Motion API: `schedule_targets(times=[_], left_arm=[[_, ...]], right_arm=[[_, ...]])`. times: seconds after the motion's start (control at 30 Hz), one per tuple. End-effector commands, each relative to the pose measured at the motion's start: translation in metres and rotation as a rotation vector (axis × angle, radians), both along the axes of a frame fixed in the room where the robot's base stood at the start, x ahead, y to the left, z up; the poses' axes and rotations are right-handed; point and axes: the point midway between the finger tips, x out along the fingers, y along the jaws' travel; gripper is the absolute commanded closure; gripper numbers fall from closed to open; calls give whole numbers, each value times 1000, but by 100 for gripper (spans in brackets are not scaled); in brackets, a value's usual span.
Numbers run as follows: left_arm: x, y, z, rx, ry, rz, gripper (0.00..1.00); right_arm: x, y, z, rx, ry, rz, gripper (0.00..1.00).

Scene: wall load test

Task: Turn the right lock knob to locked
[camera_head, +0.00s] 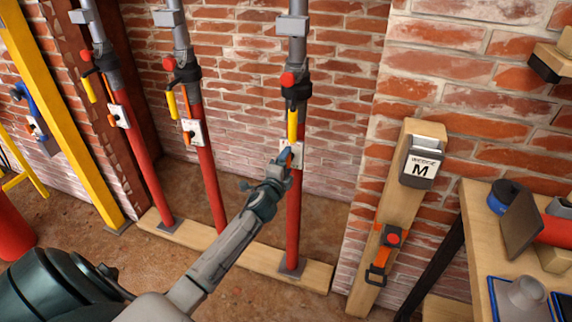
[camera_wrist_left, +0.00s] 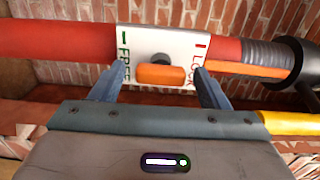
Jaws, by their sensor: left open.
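The right red prop (camera_head: 293,225) carries a white lock plate (camera_head: 297,150), partly hidden by my left gripper (camera_head: 284,163) in the head view. In the left wrist view the plate (camera_wrist_left: 180,42) reads FREE with a green mark on the left and LOCK with a red mark on the right. The orange knob (camera_wrist_left: 161,75) lies level across the picture, between these marks. My left gripper's open fingers (camera_wrist_left: 160,76) stand on either side of the knob, with gaps visible. Whether they touch the plate is unclear. My right gripper is not in view.
A yellow lever (camera_head: 292,124) hangs just above the plate. Two similar props (camera_head: 207,170) stand to the left on a wooden sill (camera_head: 253,256). A wooden post (camera_head: 401,207) with a wedge box (camera_head: 422,163) and a workbench (camera_head: 474,236) stand to the right.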

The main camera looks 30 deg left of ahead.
Motion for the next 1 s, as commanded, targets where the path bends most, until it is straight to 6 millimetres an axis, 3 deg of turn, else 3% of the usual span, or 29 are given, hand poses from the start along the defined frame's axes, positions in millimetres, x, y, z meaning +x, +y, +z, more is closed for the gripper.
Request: schedule_targets(times=[0.13, 0.27, 0.6, 0.8, 1.0], left_arm=[[-8, -2, -1, 1, 0, 0, 31], [-27, -6, -2, 2, 1, -1, 31], [-89, -21, -2, 1, 2, -1, 31], [-104, -25, -1, 1, 0, 0, 31], [-105, -25, 0, 0, 0, 0, 31]], right_arm=[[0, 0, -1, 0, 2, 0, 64], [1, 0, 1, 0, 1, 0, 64], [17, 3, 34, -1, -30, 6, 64], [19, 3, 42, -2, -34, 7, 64], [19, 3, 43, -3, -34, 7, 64]])
